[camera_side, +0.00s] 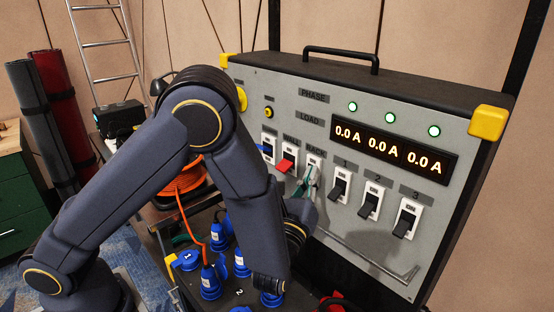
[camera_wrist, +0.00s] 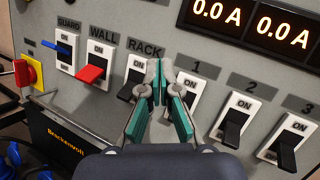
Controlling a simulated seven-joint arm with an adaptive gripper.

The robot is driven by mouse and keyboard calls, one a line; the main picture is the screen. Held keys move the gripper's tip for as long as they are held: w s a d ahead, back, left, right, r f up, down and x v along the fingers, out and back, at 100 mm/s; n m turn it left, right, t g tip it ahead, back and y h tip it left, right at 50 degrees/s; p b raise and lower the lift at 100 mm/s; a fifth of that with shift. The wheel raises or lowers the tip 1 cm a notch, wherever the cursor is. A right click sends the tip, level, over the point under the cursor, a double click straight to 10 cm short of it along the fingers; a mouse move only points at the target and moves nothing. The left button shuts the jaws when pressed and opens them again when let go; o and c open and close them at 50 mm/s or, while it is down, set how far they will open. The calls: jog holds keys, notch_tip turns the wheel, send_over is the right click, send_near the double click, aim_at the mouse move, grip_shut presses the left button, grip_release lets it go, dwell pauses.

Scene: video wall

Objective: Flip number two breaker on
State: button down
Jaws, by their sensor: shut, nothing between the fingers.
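The number 2 breaker (camera_side: 370,200) is a black rocker on a white plate marked ON, between breakers 1 and 3 on the grey panel. It also shows in the wrist view (camera_wrist: 233,125), right of my gripper, its black lever tilted downward. My gripper (camera_wrist: 157,82) has green fingers, shut and empty, in front of the panel between the RACK breaker (camera_wrist: 131,85) and the number 1 breaker (camera_wrist: 184,92). In the side view my gripper (camera_side: 312,180) is small and partly hidden by my arm. I cannot tell whether it touches the panel.
The number 3 breaker (camera_wrist: 286,145) is at the right, lever down. The WALL breaker has a red lever (camera_wrist: 90,73) and GUARD a blue one (camera_wrist: 56,47). The display (camera_side: 388,150) reads 0.0 A three times. A metal rail (camera_side: 370,262) runs below the breakers. Blue plugs (camera_side: 211,280) stand below.

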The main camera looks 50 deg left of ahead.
aim_at(370, 216)
jog(key=s+d+f+m+h, duration=0.2)
jog(key=d+f+m+h, duration=0.2)
jog(key=d+f, duration=0.1)
jog(key=s+d+f+m+h, duration=0.2)
jog(key=d+f+m+h, duration=0.2)
jog(key=f, duration=0.4)
jog(key=shift+s+d+f+m+h, duration=0.3)
jog(key=shift+d+h, duration=0.1)
jog(key=shift+d, duration=0.4)
jog(key=shift+w, duration=0.1)
jog(key=w, duration=0.3)
jog(key=w+r, duration=0.1)
jog(key=w, duration=0.6)
jog(key=shift+r, duration=0.35)
jog(key=shift+s+r, duration=0.35)
jog(key=shift+r, duration=0.2)
jog(key=shift+s+r, duration=0.35)
jog(key=shift+r, duration=0.2)
jog(key=shift+s+r, duration=0.4)
jog(key=shift+r, duration=0.2)
